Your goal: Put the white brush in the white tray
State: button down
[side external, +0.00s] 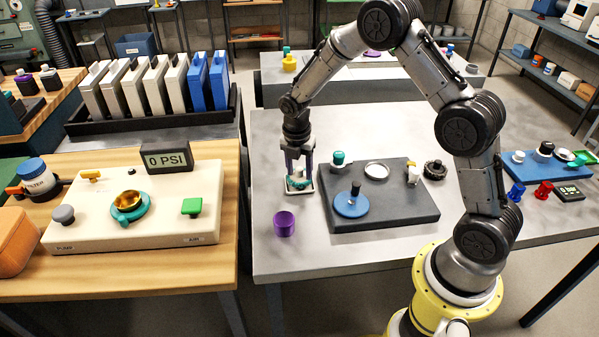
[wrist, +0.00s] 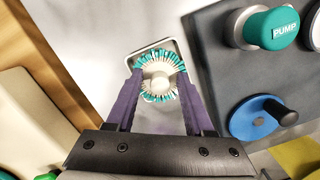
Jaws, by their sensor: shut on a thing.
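My gripper (side external: 299,168) points down at the left part of the grey table, with its purple fingers low. In the wrist view, my gripper (wrist: 159,82) is shut on a round brush (wrist: 158,77) with a white hub and white and teal bristles. The small white tray (side external: 299,191) is directly under the fingers, and its rim (wrist: 150,48) shows around the brush in the wrist view. The brush is within the tray's outline. I cannot tell whether it touches the tray floor. The fingers partly hide the tray.
A dark panel (side external: 400,217) with a blue disc (side external: 351,205) and a teal-capped pump knob (side external: 338,158) stands close to the right. A purple cup (side external: 284,223) stands in front of the tray. Bare table lies behind the gripper. A wooden bench (side external: 150,277) is at left.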

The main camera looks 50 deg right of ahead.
jog(key=shift+f, duration=0.35)
jog(key=shift+f, duration=0.15)
jog(key=shift+c, duration=1.4)
grip_release()
